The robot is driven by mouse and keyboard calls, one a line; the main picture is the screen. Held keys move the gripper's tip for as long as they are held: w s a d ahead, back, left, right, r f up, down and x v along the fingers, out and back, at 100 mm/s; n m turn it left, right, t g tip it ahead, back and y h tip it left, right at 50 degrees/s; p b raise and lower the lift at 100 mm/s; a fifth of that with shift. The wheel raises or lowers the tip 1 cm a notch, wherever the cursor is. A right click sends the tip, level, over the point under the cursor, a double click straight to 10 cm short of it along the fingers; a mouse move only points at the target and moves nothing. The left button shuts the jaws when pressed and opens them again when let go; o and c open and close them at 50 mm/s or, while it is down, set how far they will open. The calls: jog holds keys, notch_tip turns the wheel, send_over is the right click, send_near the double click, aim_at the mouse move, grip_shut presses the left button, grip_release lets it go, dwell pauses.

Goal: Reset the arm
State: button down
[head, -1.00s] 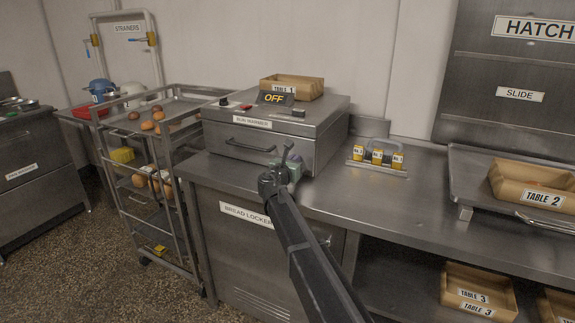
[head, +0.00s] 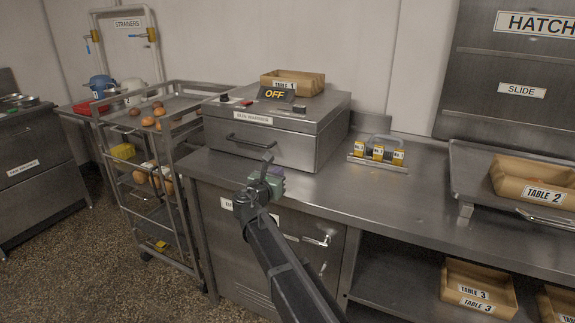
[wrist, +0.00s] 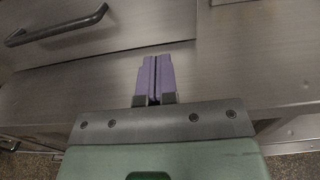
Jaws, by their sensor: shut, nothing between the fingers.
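My gripper (wrist: 155,78) shows in the wrist view with its two purple fingers side by side, shut with nothing between them. In the head view my gripper (head: 276,183) is partly hidden behind my own arm. It is in front of the bun warmer (head: 290,137), near the counter's front edge. The warmer is a steel box with a dark handle, and its display reads OFF. The handle (wrist: 60,26) also shows at the upper left of the wrist view, apart from the fingers.
A wooden Table 1 box (head: 309,80) sits on the warmer. A holder with several yellow-labelled items (head: 378,164) stands to its right. A Table 2 box (head: 510,181) sits on a tray at the right. A rack trolley (head: 187,212) with rolls stands at the left. Counter between is clear.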

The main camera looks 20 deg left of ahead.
jog(key=s+d+f+m+g+y, duration=0.1)
jog(key=s+d+f+m+g, duration=0.5)
jog(key=s+d+m, duration=0.35)
jog(key=s+d+f+m+g, duration=0.5)
jog(key=s+d+m, duration=0.2)
jog(key=d+m, duration=0.5)
jog(key=s+d+f+m+g+y, duration=0.1)
jog(key=s+d+f+m+g, duration=0.5)
jog(key=s+d+m, duration=0.5)
jog(key=s+d+r+m+y+p, duration=0.1)
jog(key=d+m+p, duration=0.1)
jog(key=d, duration=0.8)
notch_tip(320, 180, up, 11)
jog(key=p, duration=1)
jog(key=shift+a+r+g+p, duration=0.2)
jog(key=shift+g+p, duration=0.1)
jog(key=shift+g, duration=0.1)
